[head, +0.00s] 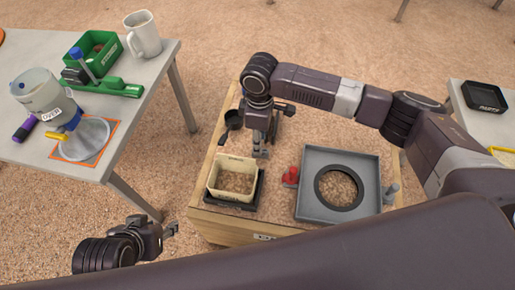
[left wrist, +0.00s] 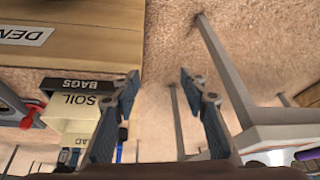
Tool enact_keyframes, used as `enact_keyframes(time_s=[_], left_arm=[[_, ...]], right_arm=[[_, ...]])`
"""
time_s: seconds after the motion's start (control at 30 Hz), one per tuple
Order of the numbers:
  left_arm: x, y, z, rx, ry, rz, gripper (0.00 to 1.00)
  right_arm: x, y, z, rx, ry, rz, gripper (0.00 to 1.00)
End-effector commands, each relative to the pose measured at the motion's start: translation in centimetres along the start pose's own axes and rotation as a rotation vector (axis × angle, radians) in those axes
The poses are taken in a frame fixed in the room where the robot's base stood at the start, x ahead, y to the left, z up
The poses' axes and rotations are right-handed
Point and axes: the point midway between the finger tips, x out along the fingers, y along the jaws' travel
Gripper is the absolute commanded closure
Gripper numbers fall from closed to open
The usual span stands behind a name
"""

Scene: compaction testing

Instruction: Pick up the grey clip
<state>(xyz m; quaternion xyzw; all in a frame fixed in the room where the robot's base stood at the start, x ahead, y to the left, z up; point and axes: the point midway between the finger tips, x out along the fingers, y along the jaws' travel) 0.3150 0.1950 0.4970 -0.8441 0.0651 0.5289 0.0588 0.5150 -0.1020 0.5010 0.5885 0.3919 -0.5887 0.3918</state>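A small grey piece (head: 391,190), which may be the grey clip, stands at the right side of the square grey tray (head: 310,208); its shape is too small to be sure. A red clip-like piece (head: 291,177) is at the tray's left side. My left gripper (head: 172,229) is low at the left, apart from the wooden stand. In the left wrist view its two fingers (left wrist: 160,80) are spread with nothing between them. My right gripper (head: 259,150) points down over the stand behind the cream bin; whether its fingers are shut is unclear.
The cream bin (head: 234,177) of soil sits on the wooden stand (head: 230,226). A grey table (head: 30,150) at left bears a jar (head: 37,92), green box (head: 88,54) and mug (head: 143,37). A black tray (head: 485,96) is at right. Gravel floor lies between.

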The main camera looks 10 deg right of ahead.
Motion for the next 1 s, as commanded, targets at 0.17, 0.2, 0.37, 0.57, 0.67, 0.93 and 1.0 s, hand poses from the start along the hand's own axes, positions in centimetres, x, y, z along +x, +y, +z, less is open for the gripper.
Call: enact_keyframes(time_s=[0.17,0.2,0.37,0.57,0.67,0.93,1.0], left_arm=[[0.4,0.2,-2.2,0.003,0.084,0.004,0.6],[0.4,0.3,-2.4,0.003,0.094,0.005,0.6],[0.5,0.4,-3.7,0.005,0.145,0.008,0.6],[0.4,0.9,-7.8,0.008,0.308,0.016,0.6],[0.0,1.1,-9.9,0.01,0.396,0.021,0.6],[-1.8,1.8,-14.8,0.013,0.612,0.035,0.6],[-2.2,1.9,-15.5,0.013,0.644,0.037,0.6]], right_arm=[[1.1,0.0,0.0,0.0,0.0,0.0,0.67],[1.2,0.0,0.0,0.0,0.001,0.001,0.67],[1.8,0.1,0.0,0.0,0.001,0.001,0.67],[3.2,0.3,0.2,0.0,0.0,0.001,0.67],[3.9,0.4,0.2,0.001,0.001,0.002,0.67],[6.0,0.5,0.3,0.0,0.001,0.001,0.67],[6.2,0.5,0.3,0.0,0.001,0.001,0.67]])
